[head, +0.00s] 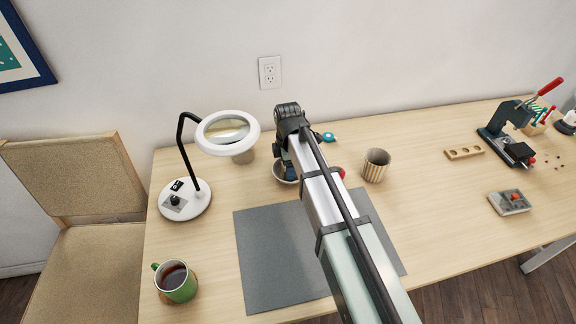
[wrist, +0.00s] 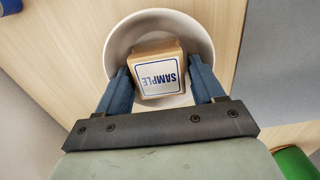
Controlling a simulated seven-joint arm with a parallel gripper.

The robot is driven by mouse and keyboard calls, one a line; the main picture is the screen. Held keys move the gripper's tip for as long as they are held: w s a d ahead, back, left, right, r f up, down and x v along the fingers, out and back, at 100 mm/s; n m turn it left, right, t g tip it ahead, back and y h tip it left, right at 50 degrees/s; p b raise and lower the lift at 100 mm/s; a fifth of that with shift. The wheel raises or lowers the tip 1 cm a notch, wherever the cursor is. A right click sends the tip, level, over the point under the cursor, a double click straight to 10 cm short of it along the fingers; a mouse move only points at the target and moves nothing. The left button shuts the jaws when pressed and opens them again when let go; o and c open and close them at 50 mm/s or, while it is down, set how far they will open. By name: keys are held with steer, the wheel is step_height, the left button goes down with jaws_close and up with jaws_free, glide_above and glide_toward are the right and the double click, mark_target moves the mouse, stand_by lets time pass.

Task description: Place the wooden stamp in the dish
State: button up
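The wooden stamp (wrist: 158,73) is a light wood block with a white, blue-framed "SAMPLE" label facing up in the wrist view. My gripper (wrist: 161,80) has its two blue fingers against opposite sides of it, shut on it. The round white dish (wrist: 119,45) lies behind and around the stamp in the wrist view. Whether the stamp touches the dish floor or hangs just above it I cannot tell. In the head view my gripper reaches down at the dish (head: 281,174), whose left rim shows. My arm hides the stamp there.
A grey mat (head: 275,262) lies in front of the dish. A ribbed cup (head: 376,166) stands to the right and a magnifier lamp (head: 186,200) to the left. A green mug (head: 175,282) is at front left.

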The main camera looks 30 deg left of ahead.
step_height(320, 180, up, 12)
steer(key=shift+r, duration=0.2)
stand_by(0.5)
